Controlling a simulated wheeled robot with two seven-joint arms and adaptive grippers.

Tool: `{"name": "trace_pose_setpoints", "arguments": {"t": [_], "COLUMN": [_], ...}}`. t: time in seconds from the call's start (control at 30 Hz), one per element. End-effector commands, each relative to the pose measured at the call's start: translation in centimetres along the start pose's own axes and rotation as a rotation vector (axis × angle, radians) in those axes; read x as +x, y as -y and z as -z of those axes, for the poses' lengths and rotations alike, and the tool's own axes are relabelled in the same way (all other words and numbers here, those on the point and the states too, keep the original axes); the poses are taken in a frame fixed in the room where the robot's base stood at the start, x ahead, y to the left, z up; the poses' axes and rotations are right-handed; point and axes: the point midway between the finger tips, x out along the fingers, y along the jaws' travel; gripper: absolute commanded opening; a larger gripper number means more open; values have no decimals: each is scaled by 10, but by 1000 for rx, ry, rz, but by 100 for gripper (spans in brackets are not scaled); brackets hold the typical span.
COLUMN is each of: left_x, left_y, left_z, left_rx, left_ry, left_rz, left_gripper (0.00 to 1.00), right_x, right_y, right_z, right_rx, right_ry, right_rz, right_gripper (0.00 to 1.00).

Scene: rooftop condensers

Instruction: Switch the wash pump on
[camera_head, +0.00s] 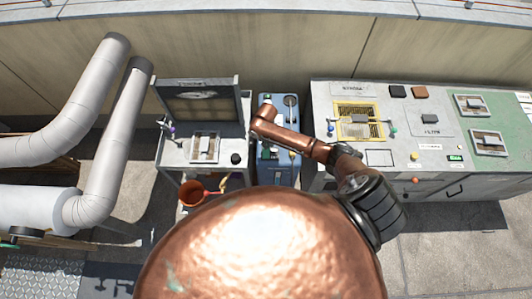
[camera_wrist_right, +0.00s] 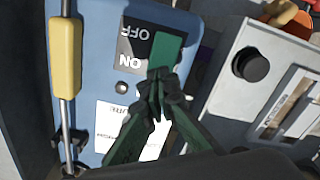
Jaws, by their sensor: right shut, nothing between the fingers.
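The wash pump is a blue cabinet, seen in the head view (camera_head: 280,170) between two grey benches, partly hidden by my right arm. In the right wrist view its blue top (camera_wrist_right: 97,60) fills the middle. A dark switch plate (camera_wrist_right: 130,68) there carries the words OFF and ON, upside down in the picture. A green piece (camera_wrist_right: 166,48), apparently the switch lever, lies along the plate's right side, beside both words. My right gripper (camera_wrist_right: 157,88) is shut and empty, its dark green fingertips at the ON end of the plate. I cannot tell whether they touch the lever.
A yellow-sleeved rod (camera_wrist_right: 64,60) runs along one side of the pump top. A grey bench with a black knob (camera_wrist_right: 250,65) stands close on the other. An orange-red pot (camera_head: 191,194) and a control bench (camera_head: 323,110) flank the pump.

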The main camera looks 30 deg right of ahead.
Motion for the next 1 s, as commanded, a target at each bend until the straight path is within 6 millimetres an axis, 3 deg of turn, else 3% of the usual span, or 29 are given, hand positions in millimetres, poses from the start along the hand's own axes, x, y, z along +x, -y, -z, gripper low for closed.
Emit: {"name": "trace_pose_setpoints", "arguments": {"t": [1.0], "left_x": [7], "left_y": [0], "left_z": [0], "left_rx": [0], "left_ry": [0], "left_rz": [0], "left_gripper": [40], "right_x": [15], "right_y": [0], "right_z": [0], "right_rx": [0], "right_ry": [0], "right_rz": [0], "right_gripper": [0]}}
